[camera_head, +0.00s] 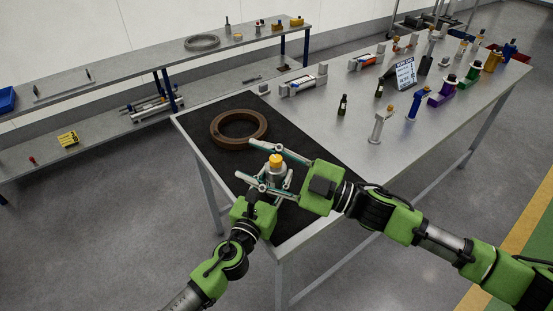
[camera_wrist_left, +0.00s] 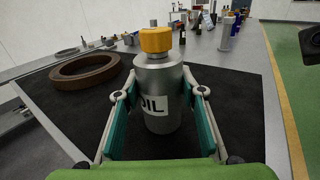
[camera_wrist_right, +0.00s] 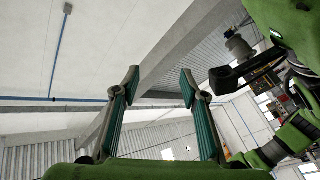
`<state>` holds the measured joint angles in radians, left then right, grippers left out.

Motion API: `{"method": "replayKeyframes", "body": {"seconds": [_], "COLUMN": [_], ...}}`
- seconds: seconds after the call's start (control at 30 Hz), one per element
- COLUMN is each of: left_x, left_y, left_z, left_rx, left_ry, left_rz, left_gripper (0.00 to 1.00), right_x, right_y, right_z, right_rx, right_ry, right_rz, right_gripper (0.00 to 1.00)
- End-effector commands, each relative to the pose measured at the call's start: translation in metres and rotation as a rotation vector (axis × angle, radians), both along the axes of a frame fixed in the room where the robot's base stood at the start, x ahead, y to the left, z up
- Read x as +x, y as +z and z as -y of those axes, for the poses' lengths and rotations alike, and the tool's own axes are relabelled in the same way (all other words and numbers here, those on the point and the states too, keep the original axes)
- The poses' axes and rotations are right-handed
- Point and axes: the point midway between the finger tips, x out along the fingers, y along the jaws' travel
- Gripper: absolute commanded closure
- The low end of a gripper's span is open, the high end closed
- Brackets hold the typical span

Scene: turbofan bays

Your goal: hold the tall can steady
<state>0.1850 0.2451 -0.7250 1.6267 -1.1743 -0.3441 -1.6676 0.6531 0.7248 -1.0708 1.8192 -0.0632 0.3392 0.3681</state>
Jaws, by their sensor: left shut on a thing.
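The tall can is a grey metal cylinder with an orange-yellow cap and an OIL label. It stands upright in the left wrist view (camera_wrist_left: 157,78). In the head view its cap (camera_head: 276,160) shows above the crossing gripper fingers, which hide much of the body. My left gripper (camera_wrist_left: 160,95) is shut on the can, one finger on each side. My right gripper (camera_wrist_right: 160,75) is open, with nothing between its fingers in its wrist view. In the head view its fingers reach left near the can's top; whether they touch it I cannot tell.
A brown ring (camera_head: 238,128) lies on the black mat (camera_head: 200,143) behind the can. Bottles, a sign (camera_head: 405,74) and several colored parts stand farther back on the grey table (camera_head: 335,130). A shelf bench (camera_head: 110,90) runs along the wall.

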Motion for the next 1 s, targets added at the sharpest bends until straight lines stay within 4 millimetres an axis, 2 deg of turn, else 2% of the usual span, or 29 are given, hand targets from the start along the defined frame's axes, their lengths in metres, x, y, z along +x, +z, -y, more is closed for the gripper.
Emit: {"method": "replayKeyframes", "body": {"seconds": [0.03,0.1,0.2,0.3,0.4,0.47,0.57,0.67,1.0], "left_x": [0.000,0.000,0.000,0.000,0.000,0.000,0.000,0.000,0.000], "left_y": [0.000,0.000,0.000,0.000,0.000,0.000,0.000,0.000,0.000], "left_z": [0.000,0.000,0.000,0.000,0.000,0.000,0.000,0.001,0.000], "left_rx": [0.000,0.000,0.000,-0.001,-0.001,-0.001,-0.001,-0.001,-0.001], "left_ry": [0.000,0.000,0.000,0.000,-0.001,-0.001,-0.001,-0.001,-0.001], "left_rz": [-0.001,-0.001,-0.001,-0.001,-0.001,-0.001,-0.001,-0.001,-0.001], "left_gripper": [0.87,0.87,0.87,0.87,0.87,0.87,0.87,0.87,0.87], "right_x": [0.010,0.019,0.031,0.042,0.048,0.050,0.053,0.058,0.084], "right_y": [-0.019,-0.041,-0.065,-0.079,-0.085,-0.087,-0.089,-0.089,-0.089], "right_z": [0.018,0.041,0.079,0.113,0.136,0.145,0.146,0.136,0.073], "right_rx": [-0.016,-0.013,0.006,0.034,0.058,0.069,0.078,0.081,0.079], "right_ry": [0.021,0.044,0.047,0.034,0.022,0.016,0.014,0.015,0.016], "right_rz": [-0.087,-0.217,-0.386,-0.510,-0.588,-0.615,-0.636,-0.639,-0.637], "right_gripper": [0.60,0.60,0.60,0.60,0.60,0.60,0.60,0.60,0.60]}}
